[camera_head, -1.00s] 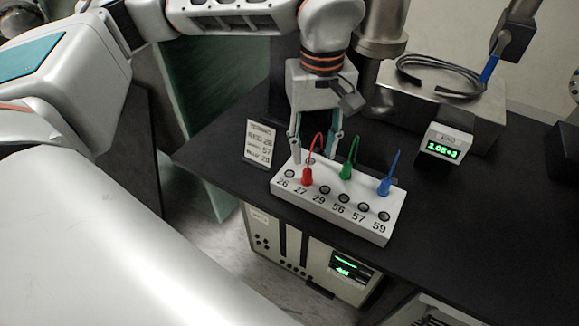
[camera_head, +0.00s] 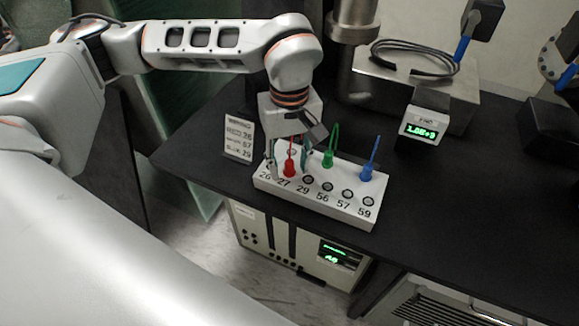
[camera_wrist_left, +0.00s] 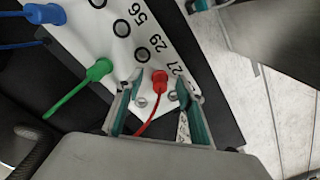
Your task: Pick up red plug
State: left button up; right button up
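The red plug (camera_head: 290,169) stands upright in the white socket block (camera_head: 345,178), near socket label 27, with a red wire looping from its top. In the left wrist view the red plug (camera_wrist_left: 159,78) sits between my finger ends. My left gripper (camera_head: 288,164) is open, with one finger on each side of the plug; it also shows in the left wrist view (camera_wrist_left: 160,95). I see gaps between plug and fingers there. The green plug (camera_head: 328,160) and the blue plug (camera_head: 367,173) stand further right along the block. My right gripper is out of view.
A label card (camera_head: 238,136) stands left of the block on the black table (camera_head: 440,210). A small green-digit display (camera_head: 423,127) and a metal box (camera_head: 455,98) with a coiled cable (camera_head: 412,57) stand behind. The table is clear right of the block.

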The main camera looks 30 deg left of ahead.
pick_arm(q)
grip_shut()
jog(key=shift+r, duration=0.1)
